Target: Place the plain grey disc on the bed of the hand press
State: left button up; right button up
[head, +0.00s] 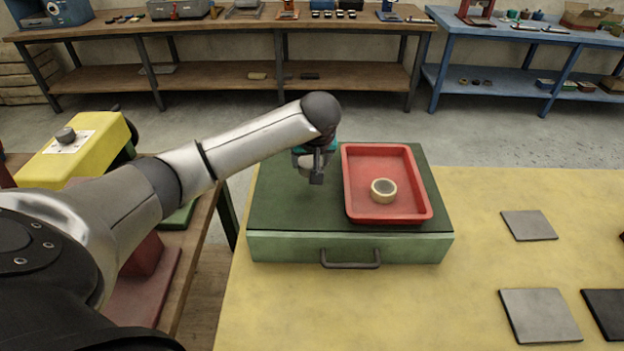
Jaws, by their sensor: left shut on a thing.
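My left gripper (316,172) is over the green box, left of the red tray, and points down. It is shut on a small pale grey round thing (304,164), partly hidden by the fingers; I cannot tell for sure that it is the plain grey disc. A cream ring-like round piece with a grey centre (383,190) lies in the red tray (427,205). A yellow-topped machine (90,135) with a grey knob stands at the left, perhaps the hand press; my left arm hides much of it, and its bed is not clear. My right gripper is out of view.
The green box (285,246) with a front handle bears the red tray and stands on the yellow table (450,290). Grey square plates (528,225) and a dark one lie at the right. Benches with tools (240,28) stand at the back.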

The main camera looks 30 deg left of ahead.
aim_at(311, 189)
pick_arm(q)
jog(key=shift+f+b, duration=0.4)
jog(key=shift+f, duration=2.25)
jog(key=shift+f, duration=0.15)
jog(key=o, duration=1.3)
jog(key=shift+o, duration=0.2)
